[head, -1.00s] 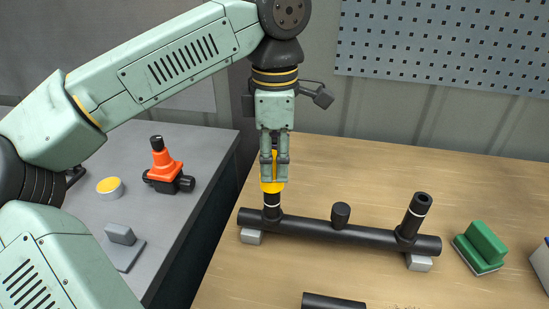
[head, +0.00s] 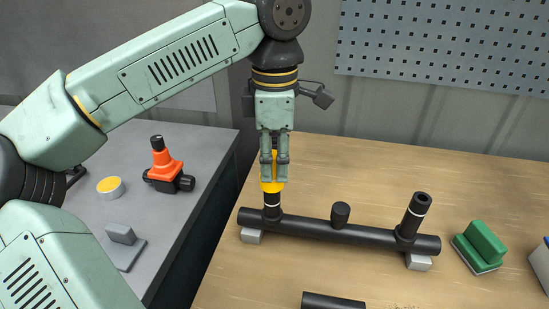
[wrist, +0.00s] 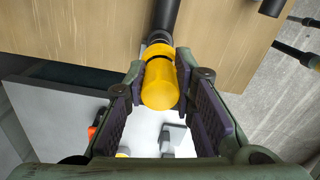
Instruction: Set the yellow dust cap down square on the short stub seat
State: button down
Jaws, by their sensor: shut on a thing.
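The yellow dust cap (head: 271,187) is between the fingers of my gripper (head: 274,178), which is shut on it. In the wrist view the cap (wrist: 160,84) lies between the two dark finger pads. The cap is right above the left stub (head: 272,206) of a black pipe manifold (head: 325,233), in line with it and looking upright. Its lower edge meets or nearly meets the stub top; I cannot tell if it is fully seated. The fingers hide part of the cap. The right stub (head: 415,215) is open and stands taller.
A short black middle stub (head: 340,214) stands on the manifold, which rests on grey blocks (head: 418,262). A green block (head: 480,246) is at right. A loose black pipe (head: 333,301) lies in front. An orange valve-like part (head: 165,168) and a yellow-topped disc (head: 110,187) are on the grey table.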

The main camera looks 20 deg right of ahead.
aim_at(275, 175)
jog(key=shift+f+b, duration=1.3)
jog(key=shift+f, duration=0.5)
jog(key=c, duration=1.3)
grip_release()
jog(key=shift+r, duration=0.1)
notch_tip(275, 175, up, 12)
jog(key=shift+f, duration=0.1)
